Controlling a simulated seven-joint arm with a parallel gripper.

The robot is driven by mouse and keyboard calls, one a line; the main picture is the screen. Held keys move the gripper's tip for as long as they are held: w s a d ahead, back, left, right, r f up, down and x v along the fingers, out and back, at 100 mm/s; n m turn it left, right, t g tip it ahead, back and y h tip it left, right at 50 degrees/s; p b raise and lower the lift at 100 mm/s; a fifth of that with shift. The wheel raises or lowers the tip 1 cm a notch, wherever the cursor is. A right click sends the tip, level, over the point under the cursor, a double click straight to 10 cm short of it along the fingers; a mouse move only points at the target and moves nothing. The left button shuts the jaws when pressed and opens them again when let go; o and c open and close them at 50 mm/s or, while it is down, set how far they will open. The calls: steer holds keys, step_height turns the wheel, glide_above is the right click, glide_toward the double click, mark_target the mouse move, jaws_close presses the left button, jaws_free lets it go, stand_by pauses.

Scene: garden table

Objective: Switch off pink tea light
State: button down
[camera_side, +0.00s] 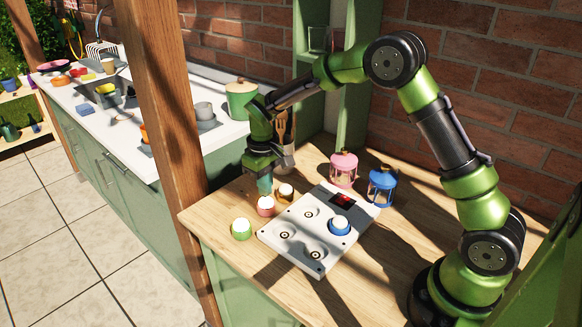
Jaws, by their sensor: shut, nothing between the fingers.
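The pink tea light (265,207) stands on the wooden table at the upper left edge of the white board (290,258). My gripper (265,190) points down, shut, directly above the pink tea light. I cannot tell whether its fingertips touch the tea light's top. Whether the pink light glows is hard to tell. A green tea light (241,229) stands to the left, an orange-brown one (286,192) just to the right. A blue tea light (339,225) sits on the board.
A wooden post (165,110) rises at the table's left. Bare table (375,275) lies right of the board.

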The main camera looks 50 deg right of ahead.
steer(key=shift+f, duration=0.8)
step_height(320, 180, up, 8)
stand_by(1.0)
steer(key=s+r+m+t+y, duration=0.1)
steer(key=s+r, duration=0.5)
steer(key=s, duration=0.6)
steer(key=s+a+r+m+t+y, duration=0.1)
steer(key=s+r+m+t, duration=0.2)
steer(key=s, duration=0.9)
step_height(320, 180, up, 3)
steer(key=t, duration=0.3)
steer(key=shift+r+m, duration=0.15)
steer(key=shift+m, duration=0.15)
